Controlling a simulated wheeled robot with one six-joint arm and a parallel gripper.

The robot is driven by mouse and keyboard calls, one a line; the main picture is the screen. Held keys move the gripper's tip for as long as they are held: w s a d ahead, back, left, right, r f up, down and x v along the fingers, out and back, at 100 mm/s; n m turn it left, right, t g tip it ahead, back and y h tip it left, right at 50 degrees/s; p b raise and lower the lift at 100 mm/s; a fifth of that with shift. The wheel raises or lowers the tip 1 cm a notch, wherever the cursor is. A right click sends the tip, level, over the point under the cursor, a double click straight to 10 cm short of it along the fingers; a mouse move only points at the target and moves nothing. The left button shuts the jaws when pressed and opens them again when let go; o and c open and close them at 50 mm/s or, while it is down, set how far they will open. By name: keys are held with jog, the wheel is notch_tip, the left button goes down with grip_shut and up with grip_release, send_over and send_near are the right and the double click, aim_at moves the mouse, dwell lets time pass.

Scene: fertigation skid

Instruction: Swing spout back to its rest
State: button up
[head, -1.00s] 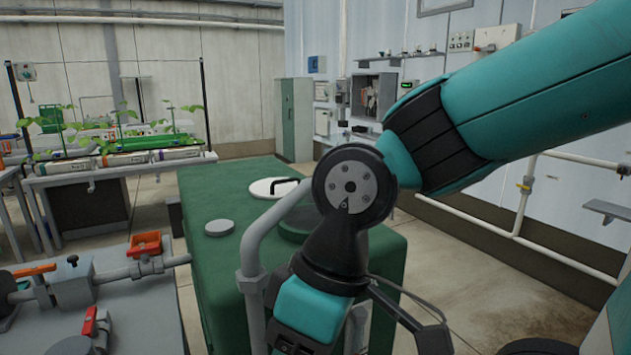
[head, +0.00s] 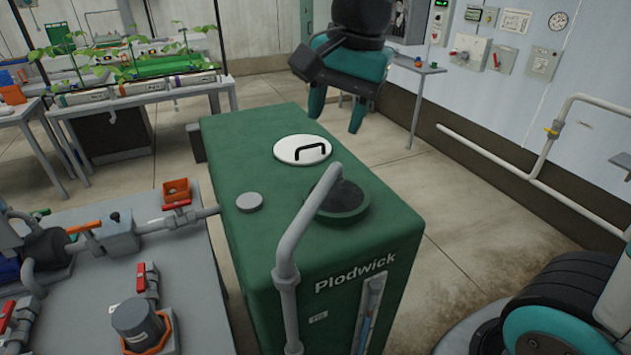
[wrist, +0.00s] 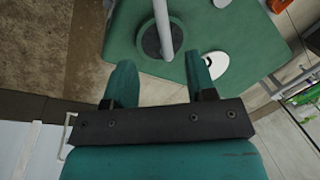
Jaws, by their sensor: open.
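The spout (head: 302,222) is a grey bent pipe rising at the front of the green tank (head: 257,170) marked Plodwick. Its upper arm slants over the tank top, and its end is over or beside the dark round opening (head: 349,199). The wrist view also shows the spout (wrist: 163,27) crossing the opening (wrist: 150,42). My gripper (head: 337,122) is open and empty, in the air beyond the tank's far right side, apart from the spout. In the wrist view its two teal fingers (wrist: 160,68) are spread with nothing between them. I cannot make out the spout's rest.
A white lid (head: 302,150) with a black handle and a grey cap (head: 250,202) are on the tank top. A grey bench (head: 190,262) with pipes and red-handled valves stands at left. Wall pipes (head: 500,165) run at right.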

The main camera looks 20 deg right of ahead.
aim_at(315, 196)
jog(key=f, duration=0.5)
jog(key=w+a+f+p, duration=0.1)
jog(key=f, duration=0.4)
jog(key=w+a+f+p, duration=0.1)
jog(key=f, duration=0.4)
jog(key=shift+f, duration=0.4)
jog(key=shift+w+a, duration=0.1)
grip_shut()
